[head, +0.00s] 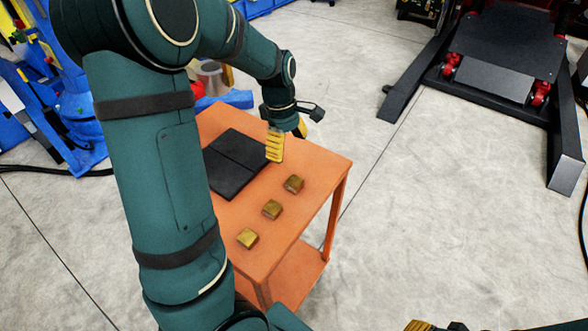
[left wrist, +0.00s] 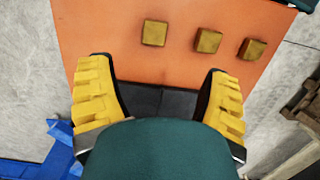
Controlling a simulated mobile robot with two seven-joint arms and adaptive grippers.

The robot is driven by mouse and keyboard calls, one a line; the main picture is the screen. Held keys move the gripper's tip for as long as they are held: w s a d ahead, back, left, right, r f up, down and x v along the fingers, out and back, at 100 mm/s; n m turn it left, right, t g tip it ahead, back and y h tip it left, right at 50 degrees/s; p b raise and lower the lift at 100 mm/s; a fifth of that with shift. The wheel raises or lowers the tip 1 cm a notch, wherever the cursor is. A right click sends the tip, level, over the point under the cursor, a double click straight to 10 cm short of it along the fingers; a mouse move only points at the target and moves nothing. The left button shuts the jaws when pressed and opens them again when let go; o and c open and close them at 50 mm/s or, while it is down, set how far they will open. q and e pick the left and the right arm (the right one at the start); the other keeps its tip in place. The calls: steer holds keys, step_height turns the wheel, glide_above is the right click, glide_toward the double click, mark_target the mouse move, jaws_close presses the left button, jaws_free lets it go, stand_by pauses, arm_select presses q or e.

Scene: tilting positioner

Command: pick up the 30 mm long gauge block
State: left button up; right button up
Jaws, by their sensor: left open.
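Three small brass-coloured gauge blocks stand apart in a row on the orange table (head: 327,169): a far one (head: 294,184), a middle one (head: 272,209) and a near one (head: 248,238). They look alike in size, and I cannot tell which is 30 mm long. The left wrist view also shows the row: a left block (left wrist: 154,33), a middle block (left wrist: 208,41) and a right block (left wrist: 252,49). My left gripper (head: 287,142) is open and empty above the table's far part, beyond the blocks. Only a yellow bit of my right gripper (head: 418,325) shows at the bottom edge.
A flat black two-part plate (head: 232,178) lies on the table, left of the blocks and partly behind my left arm. Blue equipment (head: 80,120) stands at the left. A black lift with red wheels (head: 500,55) stands at the back right. Grey floor lies clear right of the table.

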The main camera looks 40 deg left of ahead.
mark_target(295, 180)
arm_select(q)
steer(key=f, duration=0.2)
steer(key=f+b, duration=0.1)
steer(key=f, duration=0.2)
steer(key=d+f+b, duration=0.1)
steer(key=f, duration=0.2)
steer(key=shift+w+f, duration=0.15)
steer(key=shift+w, duration=0.15)
steer(key=shift+w+d+f+b, duration=0.1)
steer(key=shift+f+b, duration=0.55)
steer(key=shift+f, duration=0.7)
steer(key=shift+w+d+f+b, duration=0.1)
steer(key=shift+f+b, duration=0.5)
steer(key=shift+f, duration=0.7)
steer(key=shift+c, duration=0.3)
steer(key=shift+r, duration=0.1)
jaws_close()
